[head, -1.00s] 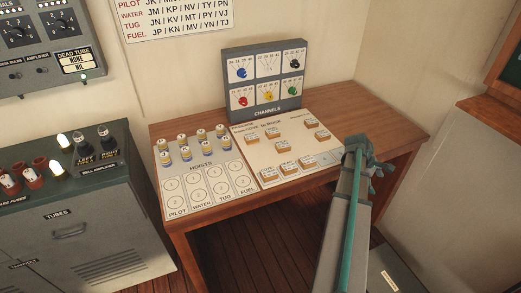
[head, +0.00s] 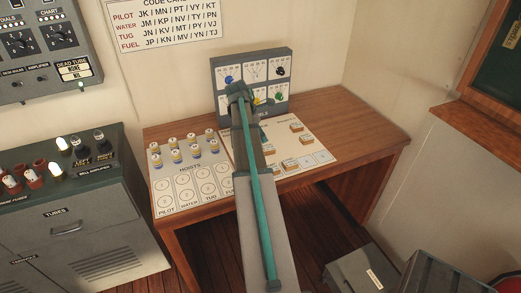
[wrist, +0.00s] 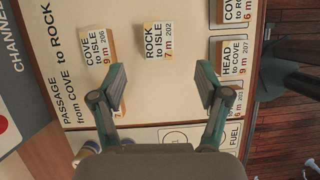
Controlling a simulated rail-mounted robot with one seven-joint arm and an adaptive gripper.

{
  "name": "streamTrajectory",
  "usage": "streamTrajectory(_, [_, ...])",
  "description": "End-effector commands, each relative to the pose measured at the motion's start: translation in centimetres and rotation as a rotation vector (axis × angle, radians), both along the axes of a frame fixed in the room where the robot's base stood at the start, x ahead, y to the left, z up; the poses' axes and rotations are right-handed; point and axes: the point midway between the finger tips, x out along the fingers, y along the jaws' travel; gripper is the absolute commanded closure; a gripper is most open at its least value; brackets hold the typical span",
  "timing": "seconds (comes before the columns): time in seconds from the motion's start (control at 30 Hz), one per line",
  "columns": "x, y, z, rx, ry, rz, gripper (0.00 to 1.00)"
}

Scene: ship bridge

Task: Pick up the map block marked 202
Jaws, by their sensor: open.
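The map block marked 202 (wrist: 158,42) lies on the passage chart (wrist: 180,110) in the wrist view. It is a small block with a white top reading ROCK to ISLE, 7 m. My gripper (wrist: 161,82) is open and empty. Its two fingers are spread wide, one to each side of the block's line, and the block shows just beyond the fingertips, apart from them. In the head view my arm's end (head: 240,92) is over the desk in front of the channels board. There my arm covers part of the chart, and I cannot make out block 202.
Block 206 (wrist: 97,45) lies left of block 202, with another block partly behind the left finger. Block 207 (wrist: 233,57) and others line the right side. The channels board (head: 284,62) stands behind the chart. Hoist pieces (head: 182,149) stand left. The desk's right side (head: 355,120) is clear.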

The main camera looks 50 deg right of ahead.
Motion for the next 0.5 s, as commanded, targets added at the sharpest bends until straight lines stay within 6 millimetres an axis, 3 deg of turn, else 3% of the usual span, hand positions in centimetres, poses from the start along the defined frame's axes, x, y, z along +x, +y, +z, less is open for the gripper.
streamTrajectory(0.23, [-0.8, -1.1, -3.0, 0.001, 0.001, -0.003, 0.25])
streamTrajectory(0.5, [-0.9, -1.6, -4.5, 0.000, 0.000, -0.002, 0.25])
